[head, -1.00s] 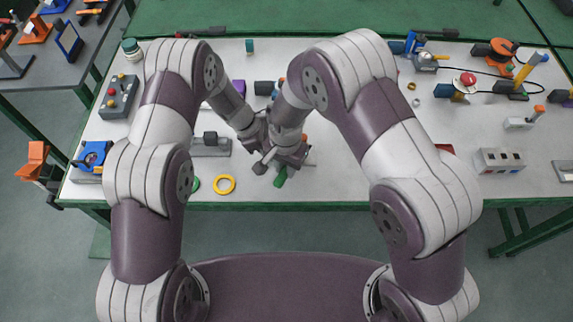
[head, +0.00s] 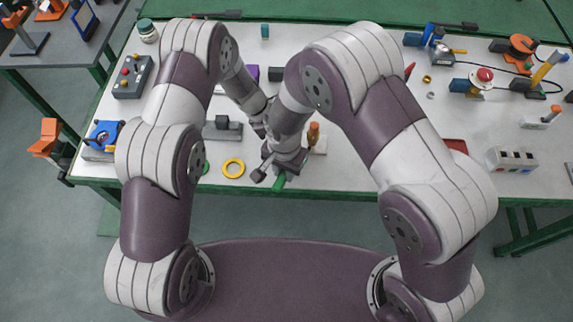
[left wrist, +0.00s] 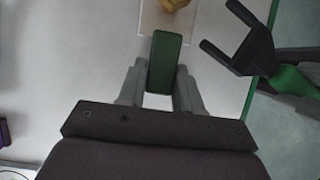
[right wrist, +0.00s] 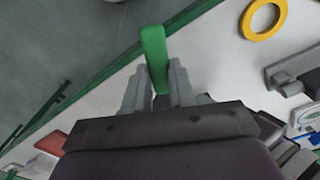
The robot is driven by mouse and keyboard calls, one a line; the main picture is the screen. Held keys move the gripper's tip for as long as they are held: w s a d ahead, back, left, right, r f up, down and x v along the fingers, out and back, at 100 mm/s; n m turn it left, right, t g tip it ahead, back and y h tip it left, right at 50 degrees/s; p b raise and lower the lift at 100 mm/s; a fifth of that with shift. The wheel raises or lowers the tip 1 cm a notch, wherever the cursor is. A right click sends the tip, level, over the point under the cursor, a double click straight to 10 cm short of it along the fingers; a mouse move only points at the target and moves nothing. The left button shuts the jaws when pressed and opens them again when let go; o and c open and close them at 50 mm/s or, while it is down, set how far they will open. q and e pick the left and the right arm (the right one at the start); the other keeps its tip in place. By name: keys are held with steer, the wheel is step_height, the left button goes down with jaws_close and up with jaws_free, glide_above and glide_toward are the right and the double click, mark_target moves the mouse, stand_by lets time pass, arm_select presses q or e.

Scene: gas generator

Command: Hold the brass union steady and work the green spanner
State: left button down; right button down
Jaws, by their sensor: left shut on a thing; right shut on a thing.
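The green spanner shows in the left wrist view, its black open jaw (left wrist: 240,42) apart from the brass union (left wrist: 176,4), its green handle (left wrist: 292,80) running right. My right gripper (head: 279,173) is shut on the green handle (right wrist: 154,55) by the table's front edge. My left gripper (left wrist: 163,78) is shut on a green piece (left wrist: 164,62) just short of the brass union. I cannot tell whether that piece is joined to the union. The union sits on a pale plate (left wrist: 152,22), cut off by the frame. In the head view my arms hide the union and left gripper.
A yellow ring (head: 233,168) lies left of my right gripper. A grey block fixture (head: 222,130) stands behind it. An orange-handled tool (head: 313,134) stands close to the right of my wrists. A red-button device (head: 484,76) with cables is far right. The front table edge is close.

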steer(key=shift+r, duration=2.55)
arm_select(q)
steer(key=c, duration=0.7)
jaws_free()
steer(key=shift+r, duration=0.15)
steer(key=v, duration=1.1)
steer(key=shift+a+r, duration=0.2)
steer(key=shift+r, duration=0.15)
arm_select(e)
steer(key=shift+f, duration=0.1)
